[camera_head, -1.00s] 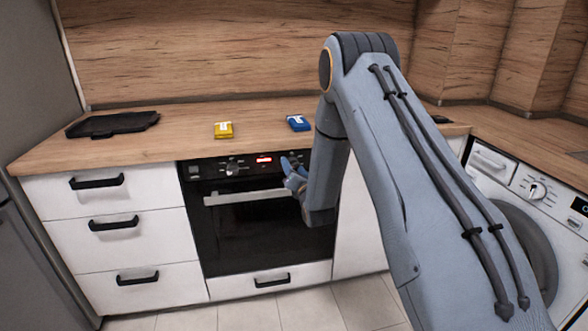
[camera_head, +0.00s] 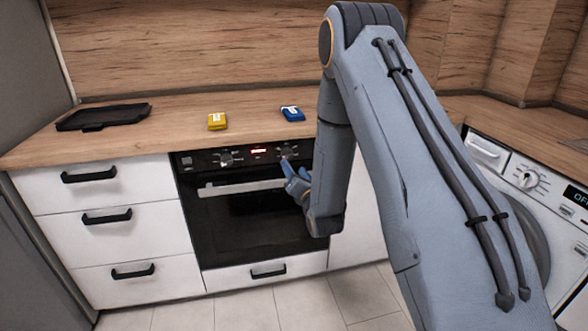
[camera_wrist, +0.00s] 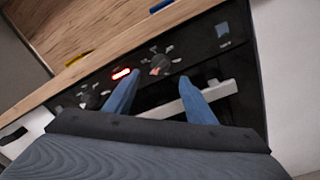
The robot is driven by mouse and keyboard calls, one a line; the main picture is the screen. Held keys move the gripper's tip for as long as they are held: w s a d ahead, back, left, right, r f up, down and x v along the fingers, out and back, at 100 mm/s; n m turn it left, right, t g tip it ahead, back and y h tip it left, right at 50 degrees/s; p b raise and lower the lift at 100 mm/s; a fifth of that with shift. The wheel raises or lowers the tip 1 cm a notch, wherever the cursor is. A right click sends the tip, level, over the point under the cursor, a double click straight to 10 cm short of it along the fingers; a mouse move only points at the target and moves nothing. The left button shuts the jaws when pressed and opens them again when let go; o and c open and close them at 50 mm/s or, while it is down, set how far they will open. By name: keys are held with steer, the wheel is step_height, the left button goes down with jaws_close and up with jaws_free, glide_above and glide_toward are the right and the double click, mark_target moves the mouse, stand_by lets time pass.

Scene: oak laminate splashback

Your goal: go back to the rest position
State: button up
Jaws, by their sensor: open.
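My gripper (camera_head: 290,174) is in front of the oven's control panel, near the right end of the oven handle. In the wrist view my gripper (camera_wrist: 158,92) shows two blue fingers spread apart with nothing between them. The oven (camera_head: 250,225) is black with its door closed. Its handle (camera_head: 240,188) is a pale bar, which also shows in the wrist view (camera_wrist: 215,92). The panel has a knob (camera_head: 226,159) on the left, a lit red display (camera_head: 258,151), and a knob partly near my gripper, seen clearly in the wrist view (camera_wrist: 160,66).
A yellow packet (camera_head: 217,121) and a blue packet (camera_head: 292,113) lie on the wooden counter (camera_head: 170,130). A black tray-like item (camera_head: 103,117) lies at the left. White drawers (camera_head: 95,220) are left of the oven. A washing machine (camera_head: 520,185) stands at the right. The floor in front is clear.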

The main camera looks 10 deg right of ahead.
steer(key=s+r+m+g+p, duration=0.2)
steer(key=s+r+m+g, duration=0.2)
steer(key=s+m+g, duration=0.5)
steer(key=s+r+m+g+h+p, duration=0.1)
steer(key=s+r+m+g+p, duration=0.2)
steer(key=s+m+g, duration=0.6)
steer(key=s+m, duration=1.1)
steer(key=s, duration=1.2)
steer(key=shift+a+r+m, duration=0.3)
steer(key=shift+r+m, duration=0.05)
steer(key=shift+m, duration=0.05)
